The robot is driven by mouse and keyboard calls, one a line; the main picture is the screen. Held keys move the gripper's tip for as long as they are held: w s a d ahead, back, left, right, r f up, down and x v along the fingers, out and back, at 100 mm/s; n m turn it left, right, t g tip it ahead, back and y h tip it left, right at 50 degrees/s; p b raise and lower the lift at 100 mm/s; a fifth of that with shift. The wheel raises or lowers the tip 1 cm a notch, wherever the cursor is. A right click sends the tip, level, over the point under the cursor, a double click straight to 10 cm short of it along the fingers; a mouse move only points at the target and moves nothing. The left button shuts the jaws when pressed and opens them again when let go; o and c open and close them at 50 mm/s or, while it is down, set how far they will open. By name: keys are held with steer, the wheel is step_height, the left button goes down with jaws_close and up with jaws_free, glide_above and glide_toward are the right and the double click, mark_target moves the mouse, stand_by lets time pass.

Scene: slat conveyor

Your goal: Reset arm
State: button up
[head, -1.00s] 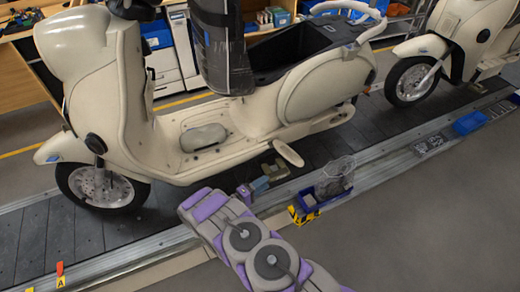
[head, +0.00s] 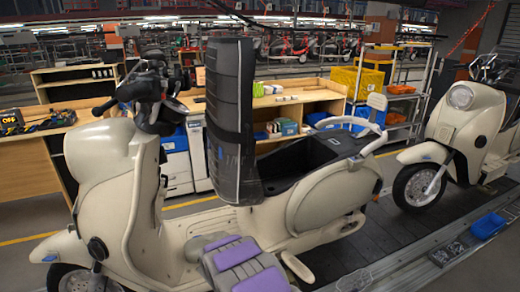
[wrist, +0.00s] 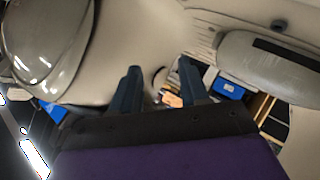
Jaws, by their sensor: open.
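My gripper (wrist: 160,90) shows in the wrist view with its two dark fingers apart and nothing between them. Cream scooter bodywork surrounds it at the left, top and right of that view. In the head view, my grey and purple arm (head: 240,265) is at the bottom middle, in front of the cream scooter's (head: 335,205) footboard. The gripper's fingers are not visible in the head view. I cannot tell how far the fingers are from the bodywork.
A second scooter (head: 465,130) stands at the right on the slat conveyor (head: 345,250). A blue tray (head: 488,226) lies at the conveyor's edge. Wooden benches (head: 95,85) and a yellow crate (head: 357,83) are behind.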

steer(key=s+a+r+g+y, duration=0.15)
steer(key=s+r+y, duration=0.3)
steer(key=r, duration=0.65)
steer(key=s+d+r+g+y, duration=0.2)
steer(key=s+d+r+g, duration=0.1)
steer(key=s+r, duration=0.55)
steer(key=s+d+r+m+g+h, duration=0.1)
steer(key=s+d+g, duration=0.2)
steer(key=s, duration=1.1)
steer(key=s+d+r+m+g+h, duration=0.1)
steer(key=s+d+m+g, duration=0.1)
steer(key=s+d, duration=0.7)
steer(key=s+d+r+m+g+h, duration=0.1)
steer(key=s+d, duration=0.5)
steer(key=s, duration=1.3)
steer(key=m+g, duration=0.1)
steer(key=g, duration=0.1)
steer(key=shift+s+g, duration=0.15)
steer(key=shift+g, duration=0.2)
steer(key=shift+a, duration=0.1)
